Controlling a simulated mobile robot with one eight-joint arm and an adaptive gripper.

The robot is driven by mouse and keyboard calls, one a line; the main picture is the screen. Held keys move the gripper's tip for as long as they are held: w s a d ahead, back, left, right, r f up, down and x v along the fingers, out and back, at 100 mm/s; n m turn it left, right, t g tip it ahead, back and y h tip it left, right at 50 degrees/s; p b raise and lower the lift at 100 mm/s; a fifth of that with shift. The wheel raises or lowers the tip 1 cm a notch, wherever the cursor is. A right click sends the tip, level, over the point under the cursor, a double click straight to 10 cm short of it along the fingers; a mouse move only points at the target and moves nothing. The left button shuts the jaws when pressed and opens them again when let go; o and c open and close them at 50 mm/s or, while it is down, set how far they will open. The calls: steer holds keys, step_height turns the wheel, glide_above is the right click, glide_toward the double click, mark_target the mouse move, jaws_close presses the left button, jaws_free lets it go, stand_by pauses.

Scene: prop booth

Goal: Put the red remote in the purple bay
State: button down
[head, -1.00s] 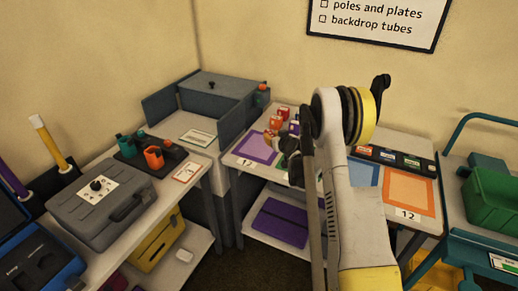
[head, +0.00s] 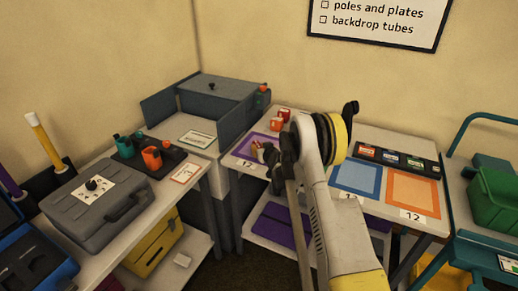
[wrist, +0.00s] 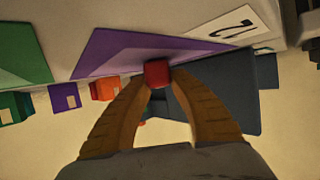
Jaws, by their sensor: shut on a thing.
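My gripper (wrist: 160,82) is shut on the red remote (wrist: 157,73), whose small red end shows between the fingertips in the wrist view. The rest of the remote is hidden by the fingers or too small to make out. The purple bay (wrist: 112,52) is a flat purple square on the table, right by the fingertips in the wrist view. In the head view my gripper (head: 264,153) is over the right part of the purple bay (head: 244,150) and hides some of it. I cannot tell whether the remote touches the bay.
Small red and orange boxes (head: 277,121) stand behind the purple bay. A blue bay (head: 356,178) and an orange bay (head: 413,192) lie clear to the right. A grey open-fronted box (head: 212,100) stands to the left. A green bay (wrist: 20,52) shows in the wrist view.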

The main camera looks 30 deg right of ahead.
steer(key=shift+f, duration=0.2)
steer(key=c, duration=1.2)
jaws_free()
steer(key=shift+r, duration=0.15)
